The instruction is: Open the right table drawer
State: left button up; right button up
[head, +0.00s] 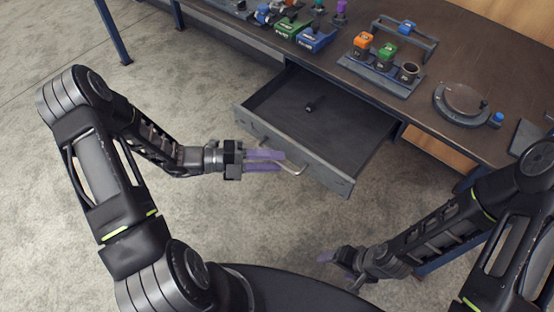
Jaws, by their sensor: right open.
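The table drawer (338,122) is dark grey and stands pulled out from under the table, its inside showing.
The dark table (470,60) carries small green and blue boxes (305,33), a rack with orange and green blocks (375,75) and a round fixture (463,103). A blue table leg (112,32) stands at upper left. Bare floor lies left of the drawer.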

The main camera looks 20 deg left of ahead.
pick_arm(q)
jog(key=f+v, duration=0.1)
jog(key=v, duration=0.5)
jog(key=shift+a+r, duration=0.15)
jog(key=shift+r, duration=0.35)
jog(key=shift+s, duration=0.1)
jog(key=s+f+m+g+y, duration=0.3)
jog(key=s+f+m+y, duration=0.25)
jog(key=f+m, duration=0.45)
jog(key=s+f+m+g+y, duration=0.4)
jog(key=s+f+m, duration=0.3)
jog(key=m, duration=0.6)
jog(key=s+d+r+m+t+y+p, duration=0.1)
jog(key=d+m+p, duration=0.2)
jog(key=d+m, duration=1.2)
jog(key=shift+s+d+r+m, duration=0.2)
jog(key=shift+s+m, duration=0.05)
jog(key=shift+m, duration=0.95)
